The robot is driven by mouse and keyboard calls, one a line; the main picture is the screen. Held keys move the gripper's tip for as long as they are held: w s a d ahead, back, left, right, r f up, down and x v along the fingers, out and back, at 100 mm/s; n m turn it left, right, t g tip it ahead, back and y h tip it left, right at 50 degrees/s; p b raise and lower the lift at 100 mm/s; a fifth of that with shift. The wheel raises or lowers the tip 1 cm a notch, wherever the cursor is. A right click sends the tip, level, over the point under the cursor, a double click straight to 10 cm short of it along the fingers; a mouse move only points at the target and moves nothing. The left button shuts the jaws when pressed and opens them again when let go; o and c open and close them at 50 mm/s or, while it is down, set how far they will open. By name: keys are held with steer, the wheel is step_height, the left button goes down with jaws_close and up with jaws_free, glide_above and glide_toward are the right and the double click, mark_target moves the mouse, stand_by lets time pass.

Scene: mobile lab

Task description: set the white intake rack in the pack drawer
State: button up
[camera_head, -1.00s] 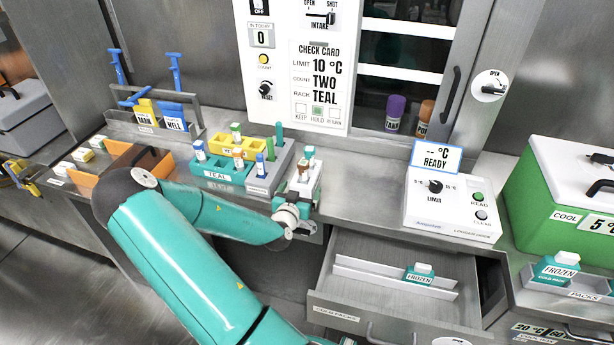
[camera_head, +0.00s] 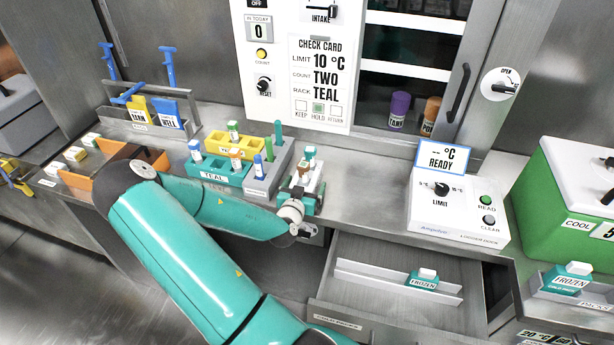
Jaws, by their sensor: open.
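My gripper (camera_head: 303,181) is at the counter's front edge, at the end of my teal arm. Its jaws are open. Small tubes with brown and teal caps (camera_head: 307,161) show at the jaws, with a whitish piece that may be the white intake rack; my gripper hides most of it, and I cannot tell whether the jaws touch it. The pack drawer (camera_head: 385,312) is pulled open below the counter, right of my gripper. It holds a pale divider and a teal pack marked FROZEN (camera_head: 423,280); its left part looks bare.
A teal rack (camera_head: 213,177), a yellow rack (camera_head: 235,146) and a grey tube holder (camera_head: 262,183) stand close left of my gripper. The white reader box (camera_head: 458,208) and green cool box (camera_head: 570,205) stand right. Bare counter lies between gripper and reader.

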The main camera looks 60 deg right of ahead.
steer(key=shift+w+d+f, duration=0.15)
steer(key=shift+w+d, duration=0.05)
steer(key=shift+d, duration=0.15)
steer(key=shift+s+a, duration=0.1)
steer(key=shift+s, duration=0.05)
steer(key=shift+c, duration=0.2)
steer(key=c, duration=1.2)
steer(key=shift+o, duration=0.2)
